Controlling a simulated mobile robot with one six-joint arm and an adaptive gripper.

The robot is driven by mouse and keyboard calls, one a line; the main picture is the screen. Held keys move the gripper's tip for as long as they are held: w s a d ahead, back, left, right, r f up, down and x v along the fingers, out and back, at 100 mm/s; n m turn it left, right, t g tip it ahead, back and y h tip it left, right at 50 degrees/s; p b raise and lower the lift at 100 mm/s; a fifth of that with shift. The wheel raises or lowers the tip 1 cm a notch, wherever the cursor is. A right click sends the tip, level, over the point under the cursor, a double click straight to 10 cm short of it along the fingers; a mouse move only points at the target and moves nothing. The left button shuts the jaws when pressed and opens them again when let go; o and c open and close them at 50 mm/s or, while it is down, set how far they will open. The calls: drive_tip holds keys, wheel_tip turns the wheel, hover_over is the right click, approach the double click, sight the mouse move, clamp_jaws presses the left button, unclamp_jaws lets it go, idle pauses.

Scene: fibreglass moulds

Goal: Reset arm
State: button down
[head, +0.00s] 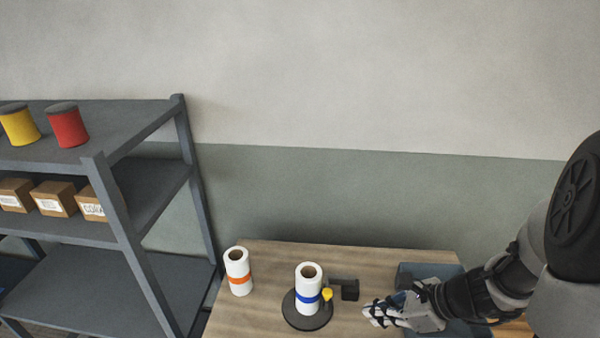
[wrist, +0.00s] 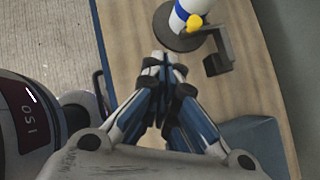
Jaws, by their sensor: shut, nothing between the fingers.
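My gripper (head: 368,312) is at the right over the wooden table (head: 262,262) in the head view. In the wrist view my gripper (wrist: 158,58) has its fingertips together, with nothing between them. It is apart from the white roll with a blue band (head: 309,285), which stands upright on a dark round base (head: 306,318) to its left. The base also shows in the wrist view (wrist: 166,33), with part of the roll (wrist: 190,12) and a yellow knob (wrist: 195,23).
A white roll with an orange band (head: 238,270) stands at the table's left. A dark block (head: 349,289) is beside the base. A blue-grey bin (head: 430,270) is behind my gripper. A grey shelf (head: 150,120) with boxes and cans stands at the left.

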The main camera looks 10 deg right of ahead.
drive_tip(key=s+a+r+n+g+h+b, duration=0.2)
drive_tip(key=s+a+r+n, duration=0.5)
drive_tip(key=n, duration=0.5)
drive_tip(key=s+r+n+t+h+b, duration=0.1)
drive_tip(key=s+r+n+h, duration=0.3)
drive_tip(key=n, duration=0.9)
drive_tip(key=shift+s+a+r+t+h+b, duration=0.25)
drive_tip(key=shift+s+b, duration=0.6)
drive_tip(key=shift+s, duration=0.8)
